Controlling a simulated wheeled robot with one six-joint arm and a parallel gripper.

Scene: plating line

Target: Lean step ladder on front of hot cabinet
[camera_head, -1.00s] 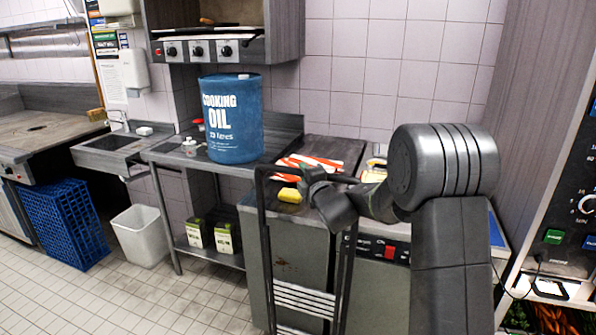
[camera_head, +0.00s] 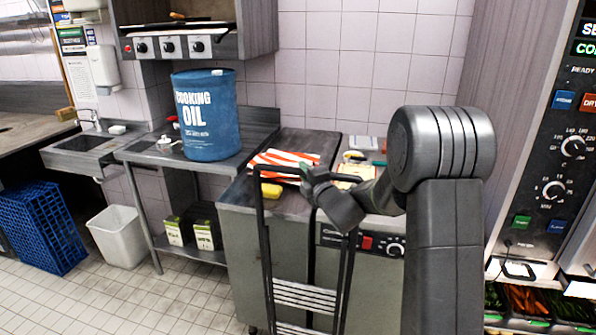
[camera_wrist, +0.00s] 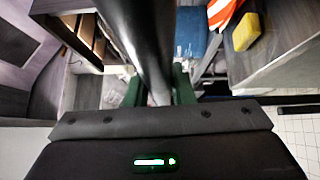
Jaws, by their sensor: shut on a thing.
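The step ladder (camera_head: 305,297) has dark rails and silver treads. It stands upright in the head view, in front of the steel cabinets below the counter. My gripper (camera_head: 311,178) is shut on its top bar. In the wrist view the dark bar of the ladder (camera_wrist: 146,45) runs between the fingers of my gripper (camera_wrist: 158,88). A steel cabinet with a red switch and dial (camera_head: 385,243) is behind the ladder and my arm. I cannot tell for sure that it is the hot cabinet. The ladder's feet are out of the picture.
A blue cooking oil drum (camera_head: 208,125) stands on the steel table. A yellow sponge (camera_head: 271,191) and a striped cloth (camera_head: 283,158) lie on the counter. A white bin (camera_head: 118,236) and blue crate (camera_head: 40,228) are left. A tall oven (camera_head: 560,150) is right. Floor at lower left is clear.

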